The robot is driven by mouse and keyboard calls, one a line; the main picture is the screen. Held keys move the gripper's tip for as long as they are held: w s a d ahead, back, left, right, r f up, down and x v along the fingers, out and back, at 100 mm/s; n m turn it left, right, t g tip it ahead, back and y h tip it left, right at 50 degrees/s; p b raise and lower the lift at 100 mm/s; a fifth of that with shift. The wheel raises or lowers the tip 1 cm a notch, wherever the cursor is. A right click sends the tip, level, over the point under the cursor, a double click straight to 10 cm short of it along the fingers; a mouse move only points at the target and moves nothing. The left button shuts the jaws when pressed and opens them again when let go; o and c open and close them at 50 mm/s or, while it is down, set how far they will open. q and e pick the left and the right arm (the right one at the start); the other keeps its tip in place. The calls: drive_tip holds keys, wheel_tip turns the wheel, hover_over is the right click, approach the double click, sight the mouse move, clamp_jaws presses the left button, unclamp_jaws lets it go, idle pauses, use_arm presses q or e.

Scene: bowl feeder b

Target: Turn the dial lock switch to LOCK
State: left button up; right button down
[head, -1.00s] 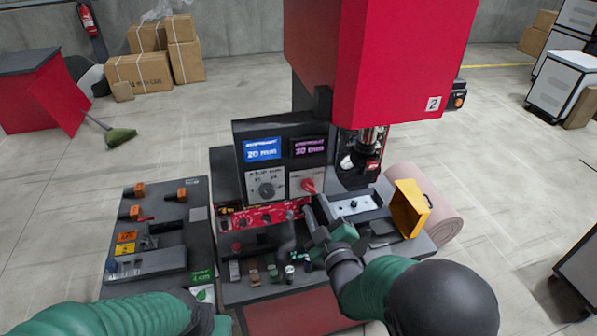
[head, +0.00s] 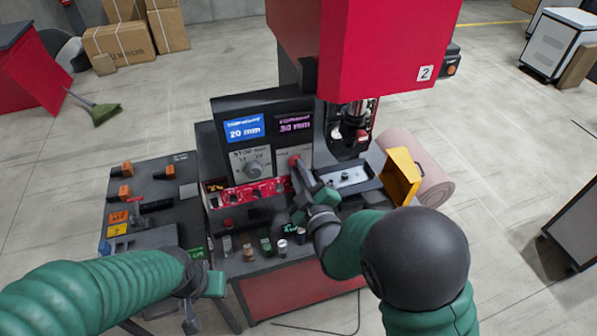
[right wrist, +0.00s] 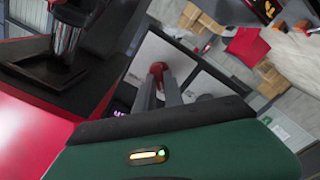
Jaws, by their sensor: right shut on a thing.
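The control panel (head: 230,112) stands upright at the back of the machine, with two lit displays. A grey dial (head: 253,169) sits below the left display. A red knob (head: 293,160) sits below the right display. My right gripper (head: 296,168) reaches up to the red knob and is shut on it. In the right wrist view the red knob (right wrist: 157,69) shows between the tips of the two grey fingers. The dial's lettering is too small to read for certain. My left gripper (head: 203,290) is low at the left front, away from the panel; its fingers are not clear.
A red press head (head: 370,50) hangs above the right side. A yellow guard (head: 402,175) stands right of my right gripper. A side table (head: 150,190) with orange-handled parts is at the left. Several small parts line the machine's front edge.

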drive_tip(key=shift+f, duration=0.2)
drive_tip(key=shift+a+b, duration=0.1)
drive_tip(key=shift+b, duration=0.2)
use_arm(q)
drive_tip(key=s+b+x, duration=0.2)
drive_tip(key=b+x, duration=0.7)
drive_tip(key=x, duration=0.1)
drive_tip(key=s+f+b+x, duration=0.1)
drive_tip(key=s+b+x, duration=0.1)
drive_tip(key=b+x, duration=0.7)
drive_tip(key=shift+f+b, duration=0.4)
drive_tip(key=shift+b, duration=0.4)
use_arm(e)
drive_tip(key=shift+w+d+r+m, duration=0.1)
drive_tip(key=shift+m, duration=2.9)
drive_tip(key=shift+s+d+r+m, duration=0.1)
drive_tip(key=shift+r+m, duration=0.05)
drive_tip(key=shift+m, duration=2.85)
drive_tip(key=shift+w+r+m, duration=0.1)
drive_tip(key=shift+m, duration=2.9)
use_arm(q)
drive_tip(key=shift+s+d, duration=0.1)
use_arm(e)
drive_tip(key=c, duration=1.4)
unclamp_jaws()
drive_tip(key=shift+f, duration=0.1)
drive_tip(key=shift+c, duration=0.2)
drive_tip(key=shift+w+f, duration=0.1)
